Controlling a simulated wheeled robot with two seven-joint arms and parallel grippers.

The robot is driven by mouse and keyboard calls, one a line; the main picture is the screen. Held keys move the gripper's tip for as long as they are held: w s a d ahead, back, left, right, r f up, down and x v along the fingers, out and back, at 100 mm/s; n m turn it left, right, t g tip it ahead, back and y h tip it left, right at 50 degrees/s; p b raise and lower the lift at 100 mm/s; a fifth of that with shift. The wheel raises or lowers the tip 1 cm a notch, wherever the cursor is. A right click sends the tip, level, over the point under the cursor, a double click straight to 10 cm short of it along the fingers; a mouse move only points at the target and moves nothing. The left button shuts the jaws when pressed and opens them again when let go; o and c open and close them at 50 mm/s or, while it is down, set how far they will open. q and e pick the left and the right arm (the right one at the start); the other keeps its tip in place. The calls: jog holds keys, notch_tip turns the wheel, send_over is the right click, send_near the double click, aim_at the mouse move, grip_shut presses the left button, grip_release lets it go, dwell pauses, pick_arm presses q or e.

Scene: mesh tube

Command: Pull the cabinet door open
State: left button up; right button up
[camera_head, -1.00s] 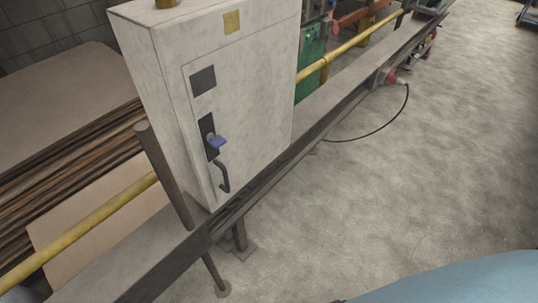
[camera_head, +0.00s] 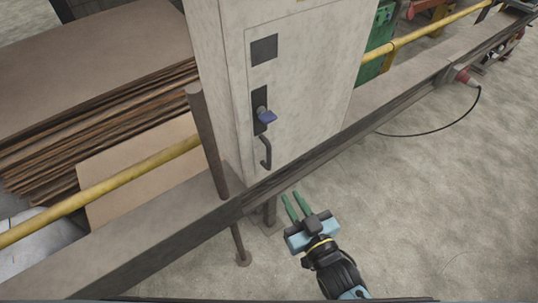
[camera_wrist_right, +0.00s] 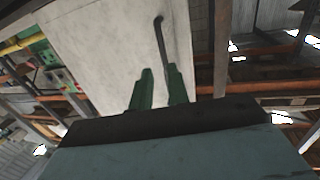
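The cabinet (camera_head: 300,85) is a pale grey upright box with a door that looks shut in the head view. A dark curved door handle (camera_head: 266,153) sits low on its left side, below a blue key-like knob (camera_head: 266,116) on a dark plate. My right gripper (camera_head: 291,208) has green fingers pointing up toward the handle. It is open and empty, apart from the handle, below and in front of it. In the right wrist view the handle (camera_wrist_right: 160,42) shows beyond the two spread green fingers (camera_wrist_right: 160,85). My left gripper is not in view.
A grey beam (camera_head: 150,225) runs along the cabinet's foot. A dark post (camera_head: 207,140) stands just left of the cabinet, with a yellow rail (camera_head: 120,185) behind it. Stacked brown boards (camera_head: 90,100) lie at left. The floor (camera_head: 430,200) at right is mostly clear.

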aim_at(270, 157)
jog(key=shift+t+y, duration=0.3)
jog(key=x, duration=0.4)
jog(key=r+b+x, duration=0.1)
jog(key=x, duration=0.8)
jog(key=shift+w+a+r, duration=0.2)
jog(key=shift+w+r, duration=0.1)
jog(key=shift+r, duration=0.1)
grip_shut()
